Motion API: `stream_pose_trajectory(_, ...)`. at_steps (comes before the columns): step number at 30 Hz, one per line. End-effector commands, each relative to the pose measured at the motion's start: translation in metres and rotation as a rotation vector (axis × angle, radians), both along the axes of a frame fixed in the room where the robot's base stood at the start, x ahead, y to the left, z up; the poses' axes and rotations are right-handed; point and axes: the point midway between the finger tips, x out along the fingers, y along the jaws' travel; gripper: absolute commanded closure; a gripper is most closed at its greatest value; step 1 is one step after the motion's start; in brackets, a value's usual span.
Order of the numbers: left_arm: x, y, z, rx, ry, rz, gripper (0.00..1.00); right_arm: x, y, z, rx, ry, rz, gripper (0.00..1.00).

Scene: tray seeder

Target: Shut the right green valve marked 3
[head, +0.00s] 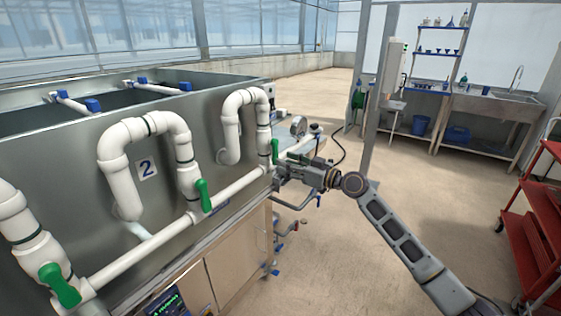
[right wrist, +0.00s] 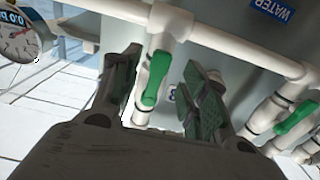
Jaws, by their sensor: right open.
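The right green valve handle (head: 275,150) is on the rightmost vertical white pipe of the steel tank, lying roughly along that pipe. In the right wrist view the green handle (right wrist: 157,78) shows between the two fingers of my right gripper (right wrist: 163,80), lengthwise along its white pipe. My right gripper (head: 281,170) is open close to the handle, with a visible gap on both sides. Contact cannot be told. A number mark on the tank behind is mostly hidden by the fingers. My left gripper is not in view.
Other green valves (head: 203,195) and (head: 60,285) sit further left on the white pipes, near a plate marked 2 (head: 147,168). A round gauge (head: 298,126) is behind my right gripper. A red cart (head: 540,215) stands at right; the floor between is clear.

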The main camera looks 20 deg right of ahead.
Motion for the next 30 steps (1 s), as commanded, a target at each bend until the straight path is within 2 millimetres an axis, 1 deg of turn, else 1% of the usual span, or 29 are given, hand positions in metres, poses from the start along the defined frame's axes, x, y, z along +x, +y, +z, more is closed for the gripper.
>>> stream_pose_trajectory(6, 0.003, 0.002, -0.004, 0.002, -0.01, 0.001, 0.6, 0.015, 0.011, 0.001, 0.002, -0.001, 0.0, 0.56)
stream_pose_trajectory(12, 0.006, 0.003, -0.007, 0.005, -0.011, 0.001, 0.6, 0.023, 0.018, 0.0, 0.001, -0.001, 0.0, 0.56)
stream_pose_trajectory(24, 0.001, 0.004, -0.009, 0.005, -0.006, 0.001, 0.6, 0.025, 0.02, 0.0, 0.0, 0.0, 0.0, 0.56)
stream_pose_trajectory(25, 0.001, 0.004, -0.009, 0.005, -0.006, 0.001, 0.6, 0.025, 0.02, 0.0, 0.0, 0.0, 0.0, 0.57)
stream_pose_trajectory(26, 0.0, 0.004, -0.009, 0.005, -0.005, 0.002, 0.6, 0.025, 0.02, 0.0, 0.0, 0.0, 0.0, 0.61)
stream_pose_trajectory(30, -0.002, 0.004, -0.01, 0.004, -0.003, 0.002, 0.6, 0.025, 0.02, 0.0, 0.0, 0.0, 0.0, 0.79)
